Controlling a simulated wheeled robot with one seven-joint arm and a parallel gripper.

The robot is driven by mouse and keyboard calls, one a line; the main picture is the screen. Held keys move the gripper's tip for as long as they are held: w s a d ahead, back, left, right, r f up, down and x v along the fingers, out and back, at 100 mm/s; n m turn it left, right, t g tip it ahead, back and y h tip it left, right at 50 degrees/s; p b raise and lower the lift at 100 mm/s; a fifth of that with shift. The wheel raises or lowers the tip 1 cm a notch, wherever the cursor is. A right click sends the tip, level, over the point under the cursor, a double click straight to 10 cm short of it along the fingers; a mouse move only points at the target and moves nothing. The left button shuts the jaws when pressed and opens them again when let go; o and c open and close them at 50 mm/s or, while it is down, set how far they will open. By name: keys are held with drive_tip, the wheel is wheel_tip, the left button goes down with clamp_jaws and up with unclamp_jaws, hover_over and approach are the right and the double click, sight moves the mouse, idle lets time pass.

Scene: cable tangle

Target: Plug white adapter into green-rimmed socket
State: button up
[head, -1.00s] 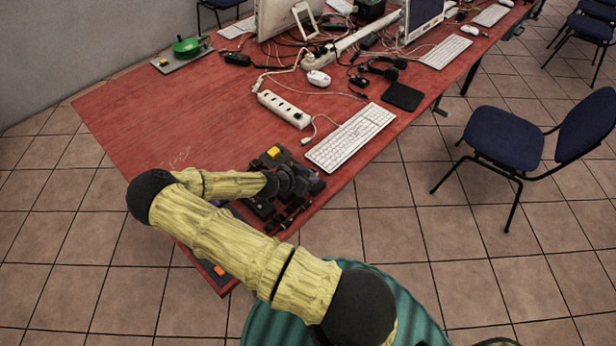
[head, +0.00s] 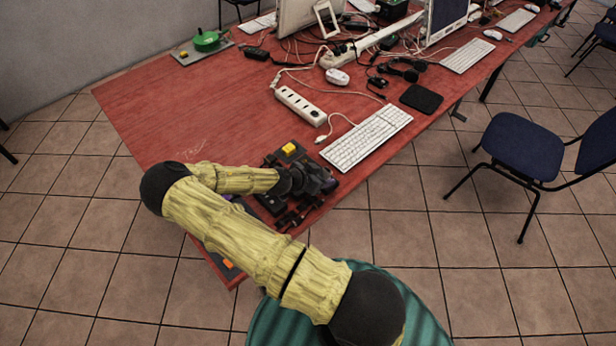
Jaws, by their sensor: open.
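My gripper (head: 296,214) is dark and points down over the near edge of the red table, above or among dark items there. Its jaws are open, but the fingertips are hard to tell from the clutter. A small white piece (head: 321,139) on a white cord lies left of the keyboard; I cannot tell whether it is the white adapter. A white power strip (head: 300,105) lies behind it, with no green rim visible. I cannot make out a green-rimmed socket; my arm and gripper hide part of the near table.
A black device with a yellow block (head: 289,148) sits beside my gripper. Cables crowd the back. A green round object (head: 206,39) stands far left. The left tabletop (head: 165,105) is clear.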

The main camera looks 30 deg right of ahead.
drive_tip(key=b+v, duration=0.2)
drive_tip(key=v, duration=1.5)
drive_tip(key=s+a+f+n+g+y, duration=0.2)
drive_tip(key=s+n+g+y, duration=0.2)
drive_tip(key=s+y, duration=0.3)
drive_tip(key=s+a+r+n+t+y, duration=0.1)
drive_tip(key=s+r+n, duration=0.1)
drive_tip(key=r+n, duration=0.3)
drive_tip(key=s+a+r+n+t+y, duration=0.1)
drive_tip(key=r+n, duration=0.4)
drive_tip(key=r, duration=0.5)
drive_tip(key=shift+s+a+r+n+t+y, duration=0.25)
drive_tip(key=shift+s+n+t+y, duration=0.25)
drive_tip(key=shift+s+t, duration=0.4)
